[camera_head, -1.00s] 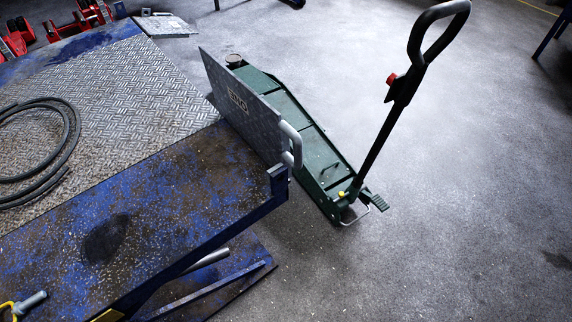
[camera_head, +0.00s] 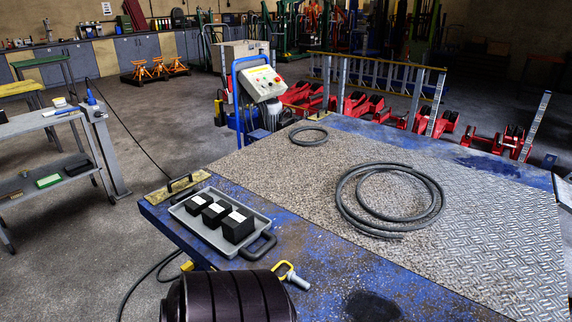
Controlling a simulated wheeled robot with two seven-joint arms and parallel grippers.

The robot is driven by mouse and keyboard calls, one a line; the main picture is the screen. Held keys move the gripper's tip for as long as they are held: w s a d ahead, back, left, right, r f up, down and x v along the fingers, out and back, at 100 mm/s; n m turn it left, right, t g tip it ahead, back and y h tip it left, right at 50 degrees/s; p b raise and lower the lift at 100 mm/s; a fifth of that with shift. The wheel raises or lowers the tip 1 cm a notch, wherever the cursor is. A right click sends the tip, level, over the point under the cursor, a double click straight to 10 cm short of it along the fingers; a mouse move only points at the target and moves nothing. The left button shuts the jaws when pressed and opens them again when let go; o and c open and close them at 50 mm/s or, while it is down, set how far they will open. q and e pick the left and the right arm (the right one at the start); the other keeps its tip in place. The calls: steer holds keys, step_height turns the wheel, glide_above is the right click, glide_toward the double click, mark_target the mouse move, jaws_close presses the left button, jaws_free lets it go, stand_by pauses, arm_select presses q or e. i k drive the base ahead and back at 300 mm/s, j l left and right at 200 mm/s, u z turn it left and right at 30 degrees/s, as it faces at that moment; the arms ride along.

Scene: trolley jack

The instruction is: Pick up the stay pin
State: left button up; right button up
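The stay pin (camera_head: 297,279) lies on the near left part of the blue lift platform (camera_head: 295,244). It has a yellow loop handle on its left end and a grey metal shank pointing right and toward me. It lies just right of a grey tray's black handle, apart from it. Neither gripper is in view.
A grey tray (camera_head: 205,228) with several black blocks sits left of the pin. A large dark ribbed cylinder (camera_head: 232,297) fills the bottom edge, close to the pin. Coiled hose (camera_head: 430,224) and a dark patch lie to the right.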

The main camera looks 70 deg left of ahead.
mark_target(291, 275)
steer(key=u, duration=2.25)
steer(key=l+u, duration=0.2)
steer(key=u, duration=0.45)
